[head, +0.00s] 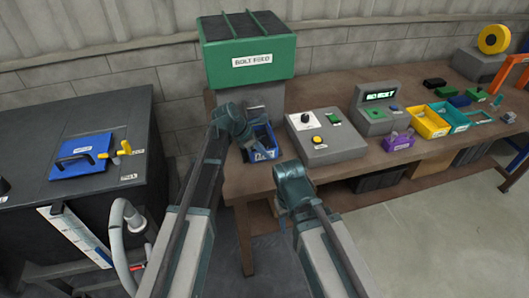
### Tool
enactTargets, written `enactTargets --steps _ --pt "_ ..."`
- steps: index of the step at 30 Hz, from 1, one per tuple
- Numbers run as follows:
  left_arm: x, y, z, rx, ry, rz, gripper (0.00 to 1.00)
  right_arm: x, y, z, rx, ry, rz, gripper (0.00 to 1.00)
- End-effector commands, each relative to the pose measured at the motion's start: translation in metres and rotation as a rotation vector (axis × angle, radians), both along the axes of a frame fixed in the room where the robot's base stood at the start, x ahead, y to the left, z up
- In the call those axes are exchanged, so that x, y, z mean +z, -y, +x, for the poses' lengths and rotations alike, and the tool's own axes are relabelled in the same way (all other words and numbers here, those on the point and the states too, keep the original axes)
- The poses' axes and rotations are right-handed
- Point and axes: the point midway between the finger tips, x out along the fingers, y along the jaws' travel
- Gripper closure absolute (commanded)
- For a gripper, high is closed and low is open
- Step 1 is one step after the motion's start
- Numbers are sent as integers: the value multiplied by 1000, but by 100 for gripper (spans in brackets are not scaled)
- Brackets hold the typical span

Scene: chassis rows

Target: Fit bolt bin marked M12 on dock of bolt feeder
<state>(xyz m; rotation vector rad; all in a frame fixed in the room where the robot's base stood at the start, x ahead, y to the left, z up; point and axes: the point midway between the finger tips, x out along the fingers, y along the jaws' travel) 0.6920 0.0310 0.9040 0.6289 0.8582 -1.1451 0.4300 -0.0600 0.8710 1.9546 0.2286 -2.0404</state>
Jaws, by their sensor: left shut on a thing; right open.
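The bolt feeder (250,62) has a green hopper labelled "BOLT FEED" on a grey body at the back of the bench. A blue bin (264,153) with a small white label is at the foot of the feeder; the label is too small to read. My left gripper (246,139) is shut on the blue bin at its left side. My arm hides part of the bin and of the dock area, so I cannot tell whether the bin is seated. My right gripper (284,200) is open and empty, in front of the bench edge, below and right of the bin.
A grey control box (313,137) with knob and buttons stands right of the bin. Beyond it are a display unit (378,112) and yellow (428,121), teal (452,117) and purple (398,142) bins. A dark cabinet (40,125) stands left, across a gap.

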Motion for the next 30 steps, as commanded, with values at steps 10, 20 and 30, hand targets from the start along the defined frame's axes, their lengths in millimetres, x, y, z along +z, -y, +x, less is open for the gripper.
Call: enactTargets --steps 10,20,30 --pt "-3 0 0 0 2 -1 100 -3 0 0 0 0 0 50" --pt "-7 0 0 1 1 -1 74 -7 0 0 0 0 0 50" --pt "-7 0 0 -1 -1 1 59 -7 0 0 0 0 0 50"
